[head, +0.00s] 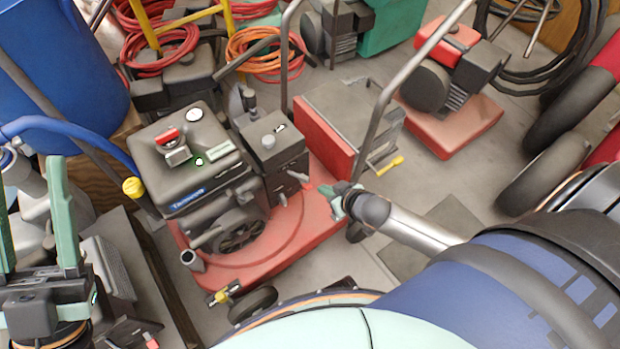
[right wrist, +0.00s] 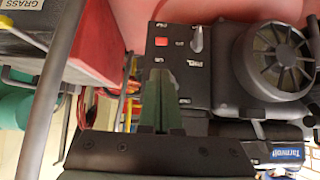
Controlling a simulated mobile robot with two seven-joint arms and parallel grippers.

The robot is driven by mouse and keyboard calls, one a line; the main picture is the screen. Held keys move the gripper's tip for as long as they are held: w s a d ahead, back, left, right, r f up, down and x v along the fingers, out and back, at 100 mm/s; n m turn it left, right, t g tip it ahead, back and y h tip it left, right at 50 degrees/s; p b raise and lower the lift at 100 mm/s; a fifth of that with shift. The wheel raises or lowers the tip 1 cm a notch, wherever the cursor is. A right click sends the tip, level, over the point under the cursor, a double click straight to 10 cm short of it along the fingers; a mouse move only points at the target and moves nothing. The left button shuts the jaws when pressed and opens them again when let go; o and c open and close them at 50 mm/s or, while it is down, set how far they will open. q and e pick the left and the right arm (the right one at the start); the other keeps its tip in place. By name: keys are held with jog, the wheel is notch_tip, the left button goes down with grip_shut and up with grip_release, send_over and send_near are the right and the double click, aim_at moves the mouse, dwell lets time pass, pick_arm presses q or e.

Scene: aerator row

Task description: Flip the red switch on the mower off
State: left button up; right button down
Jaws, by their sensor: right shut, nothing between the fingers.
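The mower (head: 295,240) has a red deck and a dark engine with a blue label. In the right wrist view, a small red square switch (right wrist: 162,41) sits on its dark control panel (right wrist: 170,72), beside a grey lever (right wrist: 196,40). I cannot tell the switch's position. In the head view that panel face is seen edge-on. My right gripper (head: 337,197) is shut and empty, its fingertips in front of the panel; contact cannot be told. Its fingers also show in the right wrist view (right wrist: 160,75). My left gripper (head: 32,195) is open and empty at the left edge.
The mower's bent handle bar (head: 375,120) rises near my right gripper, and a red-sided grass box (head: 325,135) stands behind. A second red machine (head: 450,125) is at the back right. A blue barrel (head: 65,75) and coiled orange hoses (head: 265,55) are at the back left.

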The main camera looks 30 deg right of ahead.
aim_at(309, 189)
pick_arm(q)
jog(key=shift+n, duration=0.5)
jog(key=shift+w+d+f+b, duration=0.1)
jog(key=shift+f+b, duration=1.25)
jog(key=shift+f, duration=0.1)
jog(key=shift+d+f+b, duration=0.1)
jog(key=shift+f+b, duration=1.25)
jog(key=shift+f, duration=0.05)
pick_arm(e)
jog(key=shift+x, duration=5)
pick_arm(q)
jog(key=shift+f, duration=0.15)
pick_arm(e)
jog(key=shift+s+f+t, duration=0.15)
jog(key=shift+s+t, duration=0.05)
jog(key=shift+t, duration=0.1)
pick_arm(q)
jog(key=shift+f+b, duration=0.15)
jog(key=shift+b, duration=0.15)
pick_arm(e)
jog(key=shift+s+f+t, duration=0.15)
jog(key=shift+f+t, duration=0.05)
jog(key=shift+t, duration=0.1)
